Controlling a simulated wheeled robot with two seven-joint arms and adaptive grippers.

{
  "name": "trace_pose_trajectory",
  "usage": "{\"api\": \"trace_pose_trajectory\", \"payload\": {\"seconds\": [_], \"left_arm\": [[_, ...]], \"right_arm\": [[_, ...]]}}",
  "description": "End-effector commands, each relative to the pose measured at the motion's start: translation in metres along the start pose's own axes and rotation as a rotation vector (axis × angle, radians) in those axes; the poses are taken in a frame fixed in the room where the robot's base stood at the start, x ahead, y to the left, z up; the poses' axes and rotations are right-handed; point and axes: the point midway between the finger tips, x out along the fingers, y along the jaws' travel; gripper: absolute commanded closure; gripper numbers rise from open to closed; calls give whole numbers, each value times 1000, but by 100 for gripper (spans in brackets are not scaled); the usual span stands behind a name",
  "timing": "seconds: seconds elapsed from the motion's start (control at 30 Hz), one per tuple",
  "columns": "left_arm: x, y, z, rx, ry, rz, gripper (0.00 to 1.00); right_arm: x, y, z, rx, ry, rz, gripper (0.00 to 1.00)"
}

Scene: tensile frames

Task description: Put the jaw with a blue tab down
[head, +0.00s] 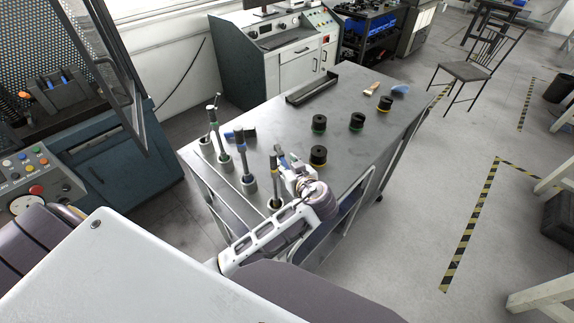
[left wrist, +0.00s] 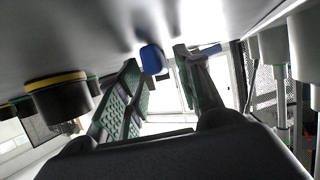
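My left gripper (head: 287,168) is over the near part of the grey metal table, just right of the upright rods. In the left wrist view its two green-padded fingers (left wrist: 160,62) stand a little apart. The jaw with a blue tab (left wrist: 152,59) shows between the fingertips, and a bit of blue shows at the gripper's tip in the head view (head: 280,157). Another blue and dark piece (head: 238,134) lies on the table behind the rods. My right gripper is not in view.
Several upright rods in round sockets (head: 241,160) stand along the table's left side. Black cylinders with coloured bands (head: 318,155) stand to the right of the gripper. A dark tray (head: 313,89) and a brush (head: 371,88) lie farther back. The table's middle is bare.

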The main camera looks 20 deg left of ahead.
Motion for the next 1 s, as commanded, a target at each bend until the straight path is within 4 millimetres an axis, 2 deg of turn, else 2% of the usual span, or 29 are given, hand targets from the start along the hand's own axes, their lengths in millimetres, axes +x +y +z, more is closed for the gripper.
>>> {"api": "trace_pose_trajectory", "payload": {"seconds": [0.03,0.13,0.37,0.6,1.0], "left_arm": [[2,-2,14,19,-16,-6,64],[1,-2,14,20,-17,-5,64],[0,-2,12,20,-17,-5,64],[-4,-2,0,20,-15,-6,64],[-64,0,-2,10,-11,-2,64]], "right_arm": [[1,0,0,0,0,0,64],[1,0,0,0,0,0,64],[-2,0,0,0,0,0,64],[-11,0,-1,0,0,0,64],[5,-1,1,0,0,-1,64]]}}
